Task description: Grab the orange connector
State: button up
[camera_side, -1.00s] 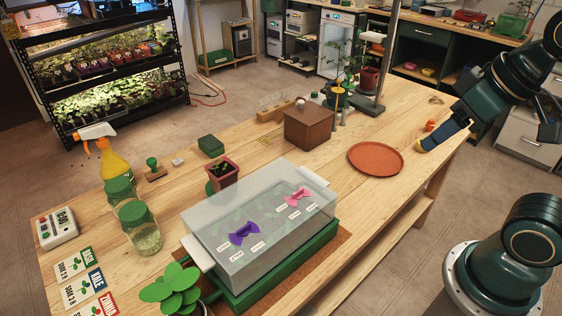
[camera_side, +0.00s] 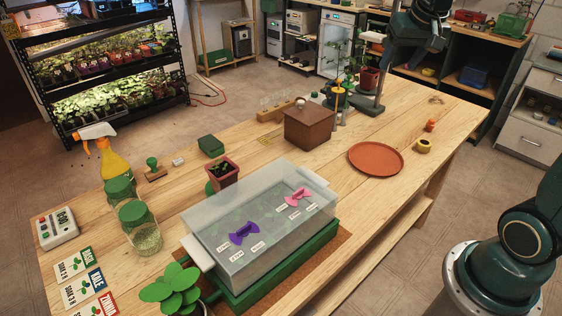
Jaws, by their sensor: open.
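A small orange connector (camera_side: 430,125) stands on the wooden bench near its right edge, just behind a yellow ring (camera_side: 424,146). My gripper (camera_side: 412,55) is dark and high at the top of the side view, above and to the left of the connector in the picture. It is open, with nothing seen in it. Its fingertips are hard to make out against the dark background.
A terracotta saucer (camera_side: 376,159) lies left of the ring. A brown box (camera_side: 308,130) and a stand with a potted plant (camera_side: 368,76) are farther back. A clear-lidded propagator (camera_side: 258,262) fills the front.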

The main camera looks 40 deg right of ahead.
jog(key=w+d+f+m, duration=0.3)
jog(key=w+d, duration=0.1)
jog(key=d, duration=0.7)
jog(key=m+g+h, duration=0.2)
jog(key=m+g, duration=0.1)
jog(key=m, duration=0.3)
send_near(432, 121)
jog(key=shift+x, duration=2.75)
jog(key=shift+w+d+r, duration=0.1)
jog(key=shift+w+d, duration=0.05)
jog(key=shift+x, duration=2.6)
jog(key=shift+c, duration=0.2)
jog(key=c, duration=1)
